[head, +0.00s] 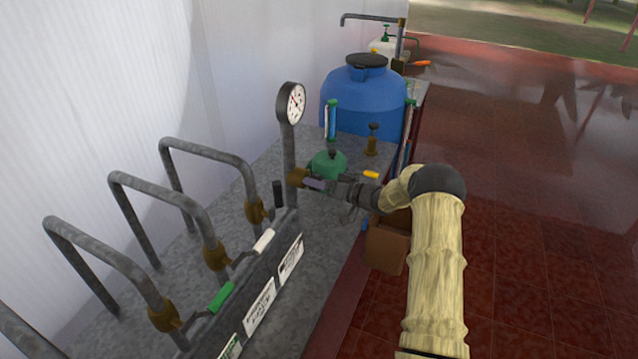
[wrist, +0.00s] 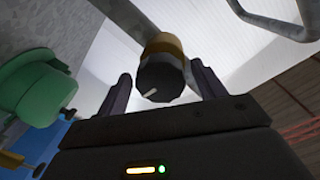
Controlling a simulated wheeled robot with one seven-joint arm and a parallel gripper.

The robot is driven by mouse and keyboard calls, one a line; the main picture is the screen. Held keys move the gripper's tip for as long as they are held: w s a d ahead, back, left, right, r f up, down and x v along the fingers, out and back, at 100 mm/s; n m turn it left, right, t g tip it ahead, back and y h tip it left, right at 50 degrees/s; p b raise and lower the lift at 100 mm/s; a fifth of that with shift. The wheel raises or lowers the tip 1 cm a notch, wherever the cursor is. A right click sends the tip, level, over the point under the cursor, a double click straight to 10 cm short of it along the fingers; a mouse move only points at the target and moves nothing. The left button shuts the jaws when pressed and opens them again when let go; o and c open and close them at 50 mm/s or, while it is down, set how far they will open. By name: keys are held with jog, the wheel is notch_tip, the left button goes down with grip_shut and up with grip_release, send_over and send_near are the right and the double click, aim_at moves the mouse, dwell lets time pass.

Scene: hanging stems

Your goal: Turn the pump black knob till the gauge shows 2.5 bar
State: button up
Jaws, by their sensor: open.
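The black knob (wrist: 158,80) with a pale pointer mark sits on a brass fitting (wrist: 163,45) in the wrist view. In the head view the fitting (head: 296,177) is at the foot of the gauge post, and the knob is hidden by my gripper. The round white gauge (head: 291,103) faces the camera from the top of that post; its needle is too small to read surely. My gripper (head: 318,184) is open, with one finger on each side of the knob in the wrist view (wrist: 161,78). I cannot tell whether the fingers touch it.
Bent grey pipes with valves line the left, with a black handle (head: 278,194), a white handle (head: 264,240) and a green handle (head: 221,297). A green canister (head: 327,165) and a blue tank (head: 362,100) stand behind. A brown box (head: 387,245) is below my arm.

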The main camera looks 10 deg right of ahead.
jog(key=b+v, duration=0.4)
jog(key=v, duration=1.3)
jog(key=shift+s, duration=0.15)
jog(key=shift+d, duration=0.15)
jog(key=a+r+m+t+h, duration=0.15)
jog(key=a+r+h, duration=0.35)
jog(key=h, duration=0.6)
jog(key=s+a+f+g+h, duration=0.1)
jog(key=s+a+g, duration=0.2)
jog(key=s, duration=0.6)
jog(key=s+a+f+m+g, duration=0.1)
jog(key=s+a+g, duration=0.2)
jog(key=s, duration=0.7)
jog(key=s+a+f+g+h, duration=0.1)
jog(key=s+a+g, duration=0.3)
jog(key=s, duration=0.5)
jog(key=shift+s+f+m+h, duration=0.3)
jog(key=shift+s+f+m, duration=0.05)
jog(key=shift+f, duration=0.15)
